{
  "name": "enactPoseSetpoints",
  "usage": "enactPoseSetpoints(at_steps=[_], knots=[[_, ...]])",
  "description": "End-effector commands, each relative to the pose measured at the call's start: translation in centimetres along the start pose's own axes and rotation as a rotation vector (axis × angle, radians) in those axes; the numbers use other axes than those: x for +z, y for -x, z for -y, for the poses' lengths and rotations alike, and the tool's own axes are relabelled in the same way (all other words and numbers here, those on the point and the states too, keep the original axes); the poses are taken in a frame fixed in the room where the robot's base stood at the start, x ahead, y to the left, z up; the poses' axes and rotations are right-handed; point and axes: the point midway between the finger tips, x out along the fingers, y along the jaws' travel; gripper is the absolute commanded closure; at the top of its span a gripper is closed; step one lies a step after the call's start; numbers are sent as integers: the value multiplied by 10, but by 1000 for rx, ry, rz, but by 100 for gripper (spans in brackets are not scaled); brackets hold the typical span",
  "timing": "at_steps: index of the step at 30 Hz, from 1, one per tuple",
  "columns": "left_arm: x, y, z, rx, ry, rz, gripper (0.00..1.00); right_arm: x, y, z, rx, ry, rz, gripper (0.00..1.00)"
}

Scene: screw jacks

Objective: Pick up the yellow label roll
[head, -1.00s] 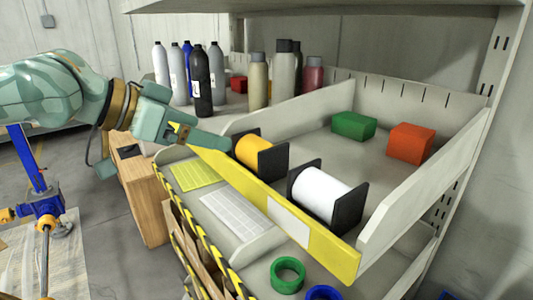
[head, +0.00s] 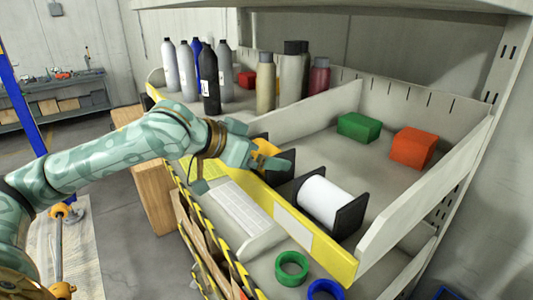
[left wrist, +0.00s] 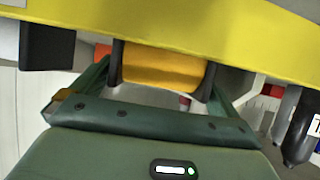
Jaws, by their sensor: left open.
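The yellow label roll (head: 263,141) sits between two black end plates in the shelf tray, behind the yellow front edge. My left gripper (head: 268,161) is right at the roll and partly hides it in the head view. In the left wrist view the roll (left wrist: 162,67) shows ahead of the palm, with the open fingers (left wrist: 160,85) toward its two ends. I cannot tell whether the fingers touch the end plates. My right gripper is not in view.
A white roll (head: 324,201) with black ends lies to the right in the same tray. A green box (head: 359,127) and a red-orange box (head: 411,148) stand farther back. Several bottles (head: 208,75) stand beyond a divider. The yellow front edge (head: 325,253) runs along the tray.

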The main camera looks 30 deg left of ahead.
Motion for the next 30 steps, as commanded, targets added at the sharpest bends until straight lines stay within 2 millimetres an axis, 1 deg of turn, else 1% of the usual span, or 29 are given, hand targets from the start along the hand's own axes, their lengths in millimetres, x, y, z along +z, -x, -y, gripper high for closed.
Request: enactPoseSetpoints(at_steps=[1,4,6,11,12,14,15,16,25,30], knots=[[-3,-6,0,4,4,-3,0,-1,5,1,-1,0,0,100],[-2,-15,0,1,-1,-2,0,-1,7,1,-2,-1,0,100],[-1,-18,0,1,-2,-1,0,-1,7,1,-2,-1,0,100],[0,-19,0,0,-3,-1,0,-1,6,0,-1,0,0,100],[0,-19,0,0,-3,-1,3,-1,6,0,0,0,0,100],[0,-19,0,0,-3,-1,19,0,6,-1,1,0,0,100],[0,-19,0,0,-3,-1,31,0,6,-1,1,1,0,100],[0,-19,0,0,-3,-1,39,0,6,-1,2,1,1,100],[-2,-18,0,0,-3,-3,39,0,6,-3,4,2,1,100],[-12,-14,0,-1,-3,-5,39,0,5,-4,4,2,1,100]])
